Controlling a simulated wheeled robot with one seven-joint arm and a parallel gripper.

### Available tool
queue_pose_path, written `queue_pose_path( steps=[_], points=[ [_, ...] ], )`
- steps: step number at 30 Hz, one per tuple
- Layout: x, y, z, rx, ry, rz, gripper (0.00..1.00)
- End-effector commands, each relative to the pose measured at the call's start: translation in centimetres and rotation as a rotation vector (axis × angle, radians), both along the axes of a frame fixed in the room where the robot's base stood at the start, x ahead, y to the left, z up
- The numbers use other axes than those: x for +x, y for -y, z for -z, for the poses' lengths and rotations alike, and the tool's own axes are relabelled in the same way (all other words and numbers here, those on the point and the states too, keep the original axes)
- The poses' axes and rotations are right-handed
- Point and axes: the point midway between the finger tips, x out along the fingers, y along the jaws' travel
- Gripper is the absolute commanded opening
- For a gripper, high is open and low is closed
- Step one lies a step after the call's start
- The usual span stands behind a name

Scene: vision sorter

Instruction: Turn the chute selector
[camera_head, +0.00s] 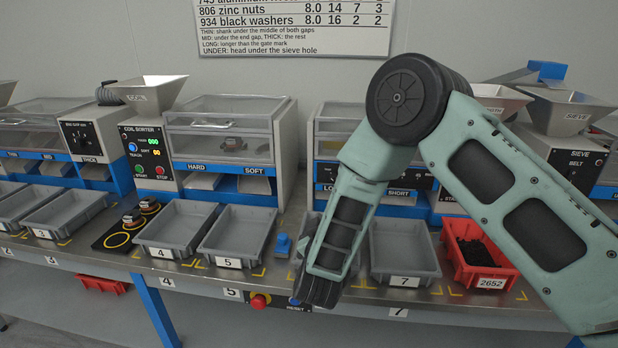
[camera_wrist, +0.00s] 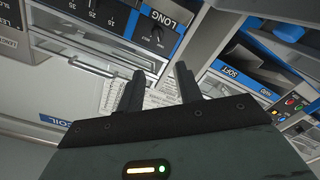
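In the wrist view, a dark control panel (camera_wrist: 112,14) carries scale numbers and the word LONG, with a dark knob (camera_wrist: 157,36) beside that word. I cannot tell whether this knob is the chute selector. My gripper (camera_wrist: 160,70) has two dark fingers standing apart with nothing between them; the knob appears beyond the fingertips. In the head view, a machine's dark panel (camera_head: 405,178) above a SHORT label is partly hidden by my arm. My gripper's end (camera_head: 318,288) shows low at the bench front, in front of the bins. Another dark dial panel (camera_head: 82,136) marked THICK is at far left.
Grey bins stand along the bench, including bin 4 (camera_head: 175,228), bin 5 (camera_head: 237,234) and bin 7 (camera_head: 403,250). A red bin (camera_head: 480,256) holds dark pieces. A red button (camera_head: 259,301) is on the front edge. The coil sorter panel (camera_head: 147,152) has coloured buttons.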

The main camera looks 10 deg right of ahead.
Motion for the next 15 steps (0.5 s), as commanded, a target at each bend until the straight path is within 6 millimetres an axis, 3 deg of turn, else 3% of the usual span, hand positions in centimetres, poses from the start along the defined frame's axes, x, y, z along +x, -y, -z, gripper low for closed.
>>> queue_pose_path(
  steps=[8, 15],
  points=[
    [2.1, 1.2, 0.0, -0.02, 0.017, 0.022, 0.36],
    [6.8, 2.7, -0.1, -0.018, 0.017, 0.022, 0.36]
  ],
)
